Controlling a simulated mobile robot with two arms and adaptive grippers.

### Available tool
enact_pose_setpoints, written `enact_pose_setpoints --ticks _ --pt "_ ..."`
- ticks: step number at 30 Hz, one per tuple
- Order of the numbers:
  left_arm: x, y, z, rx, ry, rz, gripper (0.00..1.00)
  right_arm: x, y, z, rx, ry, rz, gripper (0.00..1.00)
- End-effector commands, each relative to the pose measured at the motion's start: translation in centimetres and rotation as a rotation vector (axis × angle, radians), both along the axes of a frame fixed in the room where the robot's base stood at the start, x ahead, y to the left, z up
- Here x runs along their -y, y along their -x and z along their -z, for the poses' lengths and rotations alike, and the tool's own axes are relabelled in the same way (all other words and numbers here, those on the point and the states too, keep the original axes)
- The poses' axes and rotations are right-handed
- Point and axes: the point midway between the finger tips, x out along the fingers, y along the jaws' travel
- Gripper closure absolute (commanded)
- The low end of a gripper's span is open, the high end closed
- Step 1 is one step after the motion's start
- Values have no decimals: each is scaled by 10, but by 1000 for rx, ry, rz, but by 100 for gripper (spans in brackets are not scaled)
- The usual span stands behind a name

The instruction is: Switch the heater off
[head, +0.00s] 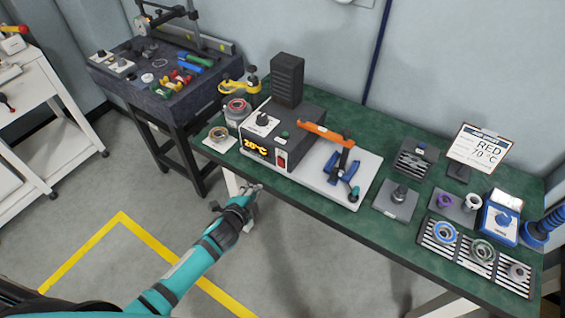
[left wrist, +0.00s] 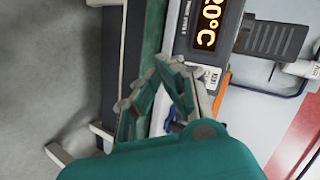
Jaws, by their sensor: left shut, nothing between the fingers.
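The heater (head: 290,115) is a dark box on the green bench, with a knob on a white plate on top. Its front has a lit orange display (head: 258,148) reading about 20°C and a red switch (head: 281,158) at the right. My left gripper (head: 258,188) is shut and empty, in front of and below the heater, apart from it, near the bench's front edge. In the left wrist view the shut fingers (left wrist: 166,66) point towards the display (left wrist: 208,22) side of the heater; the red switch cannot be made out there. My right gripper is not in view.
A sign (head: 480,148) reads RED 70 °C. Rings lie on a striped rack (head: 461,257) at right. A ring on a white pad (head: 219,141) lies left of the heater. Floor in front is clear.

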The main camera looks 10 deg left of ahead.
Motion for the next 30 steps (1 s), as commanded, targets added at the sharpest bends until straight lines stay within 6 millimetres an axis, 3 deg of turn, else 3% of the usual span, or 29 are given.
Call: enact_pose_setpoints --ticks 11,30 --pt "2 -6 0 0 3 -1 100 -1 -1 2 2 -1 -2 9" --pt "28 -76 -8 -1 3 -1 100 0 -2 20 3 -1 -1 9"
